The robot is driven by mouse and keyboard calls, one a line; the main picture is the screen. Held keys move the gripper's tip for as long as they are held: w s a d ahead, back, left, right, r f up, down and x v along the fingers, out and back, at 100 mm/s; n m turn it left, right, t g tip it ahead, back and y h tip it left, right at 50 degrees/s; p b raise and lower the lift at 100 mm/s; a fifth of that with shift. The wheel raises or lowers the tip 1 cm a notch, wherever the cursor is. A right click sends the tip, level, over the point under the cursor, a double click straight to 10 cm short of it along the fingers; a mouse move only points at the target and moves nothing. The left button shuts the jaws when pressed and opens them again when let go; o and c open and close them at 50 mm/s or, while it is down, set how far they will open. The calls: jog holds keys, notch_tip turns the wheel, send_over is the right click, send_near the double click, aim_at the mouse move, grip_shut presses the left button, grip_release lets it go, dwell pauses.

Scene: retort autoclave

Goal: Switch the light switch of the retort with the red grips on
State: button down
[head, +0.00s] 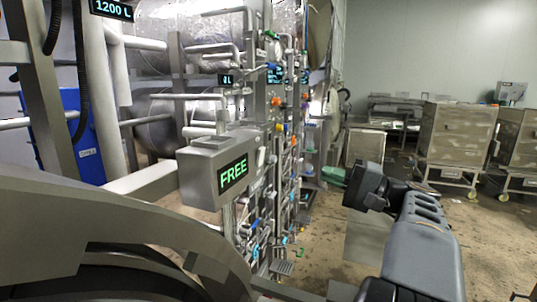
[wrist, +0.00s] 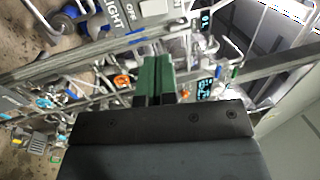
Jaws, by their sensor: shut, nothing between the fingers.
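My gripper (head: 332,174) has green fingers and is shut and empty. In the head view it points left toward the rows of pipes and valves, apart from them as far as I can see. In the wrist view the green fingers (wrist: 154,78) lie together at the centre. A grey panel (wrist: 152,9) with the word LIGHT, seen tilted, is at the top of the wrist view, beyond the fingertips. I cannot make out the state of a switch on it. Red grips are not clearly visible in either view, so I cannot tell which retort has them.
A grey box with a green FREE display (head: 233,176) stands left of centre. A large curved metal rim (head: 110,200) fills the lower left. Steel cabinets on wheels (head: 455,135) stand at the right. Some brown floor (head: 325,225) is open between the pipes and my arm.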

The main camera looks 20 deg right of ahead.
aim_at(263, 153)
jog(key=p+x, duration=0.3)
jog(key=x, duration=0.9)
jog(key=shift+a+r, duration=0.15)
jog(key=shift+p+x, duration=0.5)
jog(key=shift+x, duration=0.35)
